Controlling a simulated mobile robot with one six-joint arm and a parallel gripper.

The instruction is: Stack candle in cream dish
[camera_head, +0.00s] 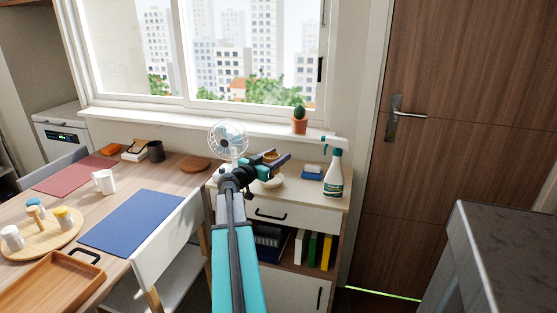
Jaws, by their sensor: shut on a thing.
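My gripper (276,161) is above the cabinet by the window, shut on a small amber-brown thing, likely the candle (269,155). Its jaws and my arm hide part of it. The cream dish (272,182) is on the cabinet top, just below my gripper and partly covered by it. The candle looks held above the dish and apart from it, though the exact gap is hard to tell.
On the cabinet top, a white fan (228,141) stands left, a spray bottle (334,174) right, and a blue sponge-like item (312,171) between the dish and bottle. A cactus pot (299,125) is on the sill. A chair (168,240) stands left of my arm.

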